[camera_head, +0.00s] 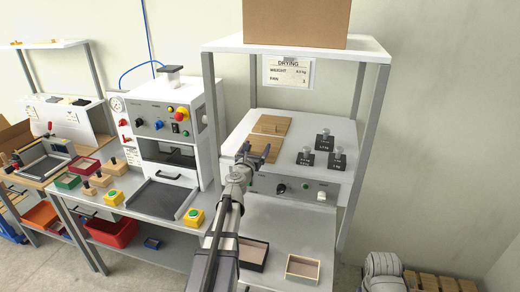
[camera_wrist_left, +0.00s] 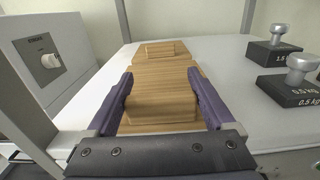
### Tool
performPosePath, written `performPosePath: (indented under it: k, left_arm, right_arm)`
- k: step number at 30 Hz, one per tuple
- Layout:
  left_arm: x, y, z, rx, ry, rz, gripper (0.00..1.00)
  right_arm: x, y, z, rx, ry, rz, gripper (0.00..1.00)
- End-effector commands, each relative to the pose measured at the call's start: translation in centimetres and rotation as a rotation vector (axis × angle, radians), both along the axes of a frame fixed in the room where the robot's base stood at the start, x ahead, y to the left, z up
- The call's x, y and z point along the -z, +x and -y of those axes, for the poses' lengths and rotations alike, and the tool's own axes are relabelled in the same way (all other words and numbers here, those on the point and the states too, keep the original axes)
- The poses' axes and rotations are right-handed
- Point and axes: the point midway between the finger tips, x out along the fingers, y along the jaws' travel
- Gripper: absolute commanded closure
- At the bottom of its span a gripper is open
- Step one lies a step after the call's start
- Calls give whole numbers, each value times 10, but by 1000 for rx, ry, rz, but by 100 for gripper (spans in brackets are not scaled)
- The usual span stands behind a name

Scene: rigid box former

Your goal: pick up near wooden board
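Two light-brown wooden boards with raised blocks lie on the white top of the drying unit. The far wooden board (camera_head: 272,125) is at the back, and its block also shows in the left wrist view (camera_wrist_left: 160,49). The near wooden board (camera_head: 263,143) is in front, partly hidden behind my left gripper (camera_head: 255,156). In the left wrist view, the block of the near board (camera_wrist_left: 160,106) lies between the two dark fingers of my left gripper (camera_wrist_left: 162,92). The fingers are spread, one on each side; whether they touch it is unclear. My right gripper is out of view.
Several black weights (camera_head: 324,141) with knobs stand right of the boards. A cardboard box (camera_head: 296,22) sits on the shelf above, held by grey posts. A grey press (camera_head: 165,122) stands to the left. Two small trays (camera_head: 302,268) are on the lower shelf.

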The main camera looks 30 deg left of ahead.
Motion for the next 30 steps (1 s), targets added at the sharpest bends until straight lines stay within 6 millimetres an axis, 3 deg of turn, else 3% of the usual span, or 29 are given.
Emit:
performPosePath:
  k: [2,18,30]
  left_arm:
    - [0,0,0,0,0,0,25]
    - [0,0,0,0,0,0,83]
    - [-8,0,0,0,0,0,83]
  right_arm:
    - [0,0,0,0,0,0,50]
    - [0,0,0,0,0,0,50]
    - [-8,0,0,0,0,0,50]
